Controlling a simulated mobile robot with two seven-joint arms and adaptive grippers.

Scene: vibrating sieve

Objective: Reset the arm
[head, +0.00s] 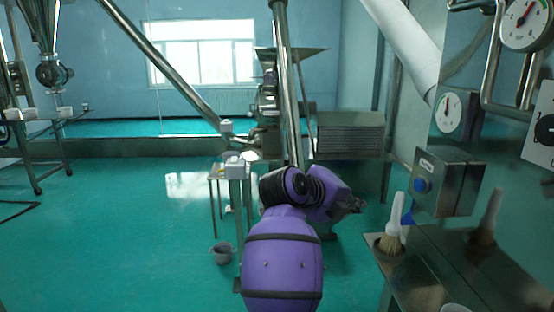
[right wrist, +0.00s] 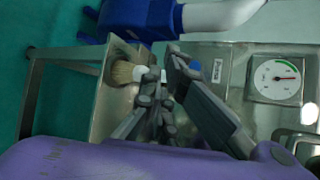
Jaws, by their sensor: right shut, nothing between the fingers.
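My right arm reaches forward in the middle of the head view, with the right gripper (head: 350,205) partly hidden behind its purple links. In the right wrist view the right gripper's dark fingers (right wrist: 165,75) are shut with nothing between them. A brush (head: 397,222) with a white handle and pale bristles stands at the metal ledge (head: 425,285), at the right of the head view. In the right wrist view its bristles (right wrist: 125,72) show behind the fingers, which look apart from it, though depth is hard to judge. My left gripper is not in view.
A metal control box (head: 447,182) with a blue button and round gauges (head: 447,113) are on the machine at right. A small stand (head: 236,170) and a grey bucket (head: 222,253) stand left of my arm. The green floor at left is mostly clear.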

